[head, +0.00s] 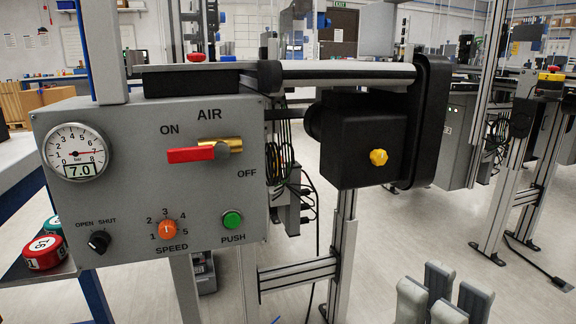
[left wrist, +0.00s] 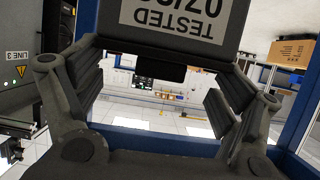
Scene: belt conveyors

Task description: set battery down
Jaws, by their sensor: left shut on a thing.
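The battery (left wrist: 178,42), a dark block with a white label reading "TESTED" upside down, fills the top middle of the left wrist view. My left gripper (left wrist: 160,92) is shut on it, with one dark finger on each side; the exact contact is hard to see. The left gripper and the battery do not show in the head view. My right gripper (head: 443,292) is at the bottom right of the head view, its grey fingers apart with nothing seen between them. What lies directly under the battery cannot be told.
A grey control panel (head: 130,215) with gauge, red-handled air valve (head: 197,153) and knobs stands close in front, under a belt conveyor (head: 345,74). A black motor box (head: 362,140) is right of it. Red and green round objects (head: 44,252) sit on a shelf at left.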

